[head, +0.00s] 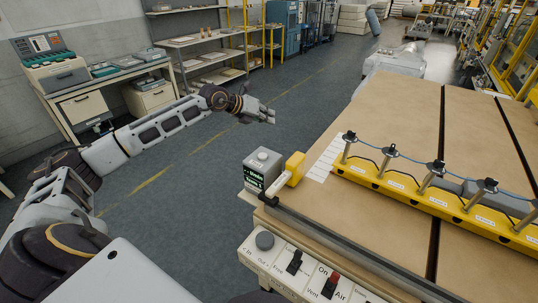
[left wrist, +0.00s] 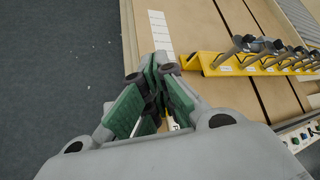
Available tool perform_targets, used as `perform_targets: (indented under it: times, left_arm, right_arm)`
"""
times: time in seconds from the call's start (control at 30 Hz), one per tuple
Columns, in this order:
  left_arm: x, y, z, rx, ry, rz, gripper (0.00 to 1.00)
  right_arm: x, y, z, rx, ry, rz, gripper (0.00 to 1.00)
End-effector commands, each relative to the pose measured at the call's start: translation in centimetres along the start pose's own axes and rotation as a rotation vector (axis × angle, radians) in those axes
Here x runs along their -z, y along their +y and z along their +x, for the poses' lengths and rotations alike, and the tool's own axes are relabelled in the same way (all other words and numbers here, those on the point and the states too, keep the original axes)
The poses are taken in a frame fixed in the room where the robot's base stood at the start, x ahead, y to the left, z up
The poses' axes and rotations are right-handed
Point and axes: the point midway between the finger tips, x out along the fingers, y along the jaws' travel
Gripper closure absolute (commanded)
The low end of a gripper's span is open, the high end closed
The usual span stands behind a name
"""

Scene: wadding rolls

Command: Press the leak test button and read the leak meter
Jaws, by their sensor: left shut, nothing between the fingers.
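A small grey box (head: 262,163) with a dark screen (head: 254,180) stands at the table's near left corner. The screen shows green lines of text, too small to read. A round grey knob or button (head: 262,155) sits on its top. I cannot tell which part is the leak test button. My left gripper (head: 270,116) is beyond the table's left edge, above the floor, behind and apart from the box. In the left wrist view its green-padded fingers (left wrist: 152,88) are closed together with nothing between them. My right gripper is not in view.
A yellow-headed handle (head: 294,169) is right of the box. The front control panel has a grey knob (head: 264,240), a black switch (head: 295,262) and a red-topped switch (head: 331,286). A yellow rail (head: 400,193) with several posts crosses the table (head: 400,115).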

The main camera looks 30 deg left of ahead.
Motion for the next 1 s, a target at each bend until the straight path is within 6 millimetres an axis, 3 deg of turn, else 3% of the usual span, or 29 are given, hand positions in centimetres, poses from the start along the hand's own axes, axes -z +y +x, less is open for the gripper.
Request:
perform_targets:
  times: [0.13,0.3,1.0]
  left_arm:
    - [1.3,2.2,-0.2,-0.102,0.056,-0.021,1.00]
    - [2.7,3.5,-0.5,-0.167,0.113,-0.103,1.00]
    - [3.0,3.7,-0.4,-0.175,0.117,-0.167,1.00]
  right_arm:
    - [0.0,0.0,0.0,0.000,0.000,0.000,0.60]
    - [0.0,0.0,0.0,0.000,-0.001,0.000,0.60]
    - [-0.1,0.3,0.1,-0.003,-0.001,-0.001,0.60]
